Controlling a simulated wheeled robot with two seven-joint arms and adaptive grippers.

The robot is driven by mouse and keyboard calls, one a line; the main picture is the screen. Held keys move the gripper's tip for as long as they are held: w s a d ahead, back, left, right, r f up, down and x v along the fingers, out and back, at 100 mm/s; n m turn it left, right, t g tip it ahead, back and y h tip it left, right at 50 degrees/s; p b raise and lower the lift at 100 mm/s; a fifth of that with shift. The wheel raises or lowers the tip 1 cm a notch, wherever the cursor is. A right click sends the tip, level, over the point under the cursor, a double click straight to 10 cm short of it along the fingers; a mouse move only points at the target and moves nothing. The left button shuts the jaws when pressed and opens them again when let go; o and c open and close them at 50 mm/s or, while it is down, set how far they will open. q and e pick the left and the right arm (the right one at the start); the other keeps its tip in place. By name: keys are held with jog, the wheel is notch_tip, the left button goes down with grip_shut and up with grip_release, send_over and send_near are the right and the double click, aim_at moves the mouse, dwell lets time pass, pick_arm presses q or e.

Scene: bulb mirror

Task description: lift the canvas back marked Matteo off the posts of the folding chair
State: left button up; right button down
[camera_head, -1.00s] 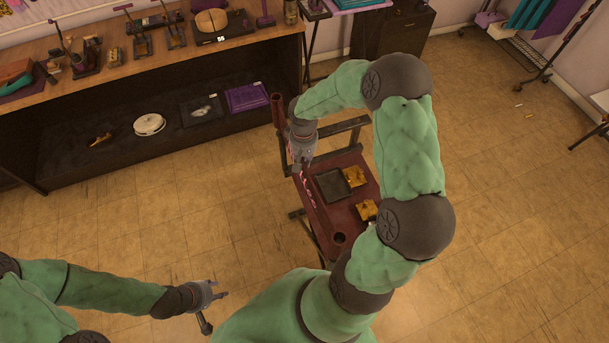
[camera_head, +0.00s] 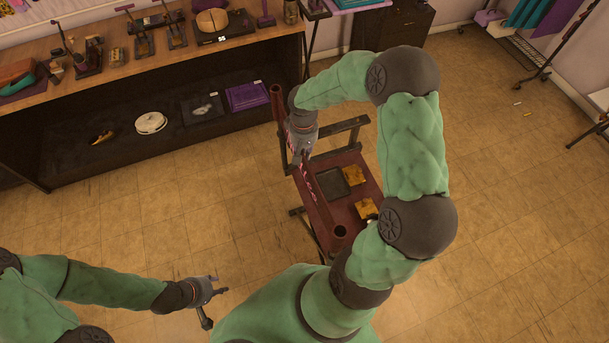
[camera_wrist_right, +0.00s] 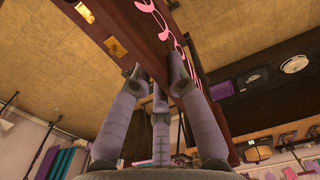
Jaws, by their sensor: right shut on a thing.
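The dark red canvas back (camera_head: 316,205) with pink lettering runs along the left side of the folding chair in the head view; my arm hides part of it. A tube-like end (camera_head: 338,232) shows at its near end, and another (camera_head: 277,98) stands up at its far end. The chair's dark red seat (camera_head: 352,203) is beside it. My right gripper (camera_head: 300,155) is shut on the canvas back. In the right wrist view its fingers (camera_wrist_right: 155,80) straddle the edge of the canvas (camera_wrist_right: 172,42), with the pink lettering beside them. My left gripper (camera_head: 218,288) is empty, its fingers apart.
A dark tray (camera_head: 331,184) and mustard-coloured pieces (camera_head: 353,175) lie on the seat. A wooden workbench (camera_head: 255,48) with tools stands at the back left, with items on its lower shelf. The floor (camera_head: 200,225) between it and my left arm is clear.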

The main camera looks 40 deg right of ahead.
jog(key=shift+r+p, duration=2.85)
jog(key=shift+r, duration=2.25)
jog(key=shift+f, duration=0.1)
